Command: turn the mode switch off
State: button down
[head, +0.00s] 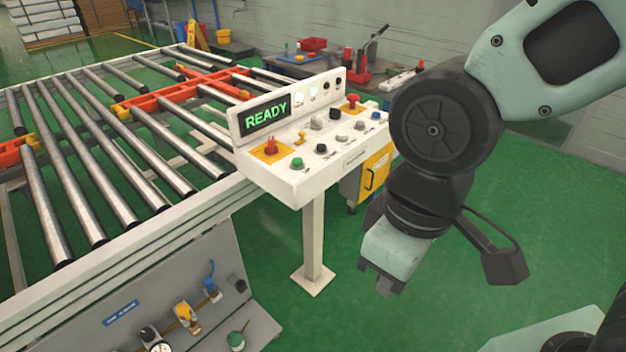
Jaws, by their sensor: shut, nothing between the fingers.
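A white control console (318,176) stands on a post at the roller conveyor's edge. Its lit display (266,113) reads "READY" in green. The sloped top carries several knobs and buttons, including a red control (271,145) on a yellow plate, a green button (297,163), a small yellow switch (302,134) and a black knob (334,113). Labels are too small to read, so I cannot tell which one is the mode switch or its position. My gripper (377,280) is shut and empty, pointing down, right of and lower than the console, apart from it.
The roller conveyor (107,152) with orange crosspieces fills the left. Below it, a grey panel (180,300) carries valves and gauges. A yellow cabinet (375,172) stands behind the console. A workbench (290,68) is at the back.

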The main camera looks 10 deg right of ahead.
aim_at(316, 123)
jog(key=i, duration=1.2)
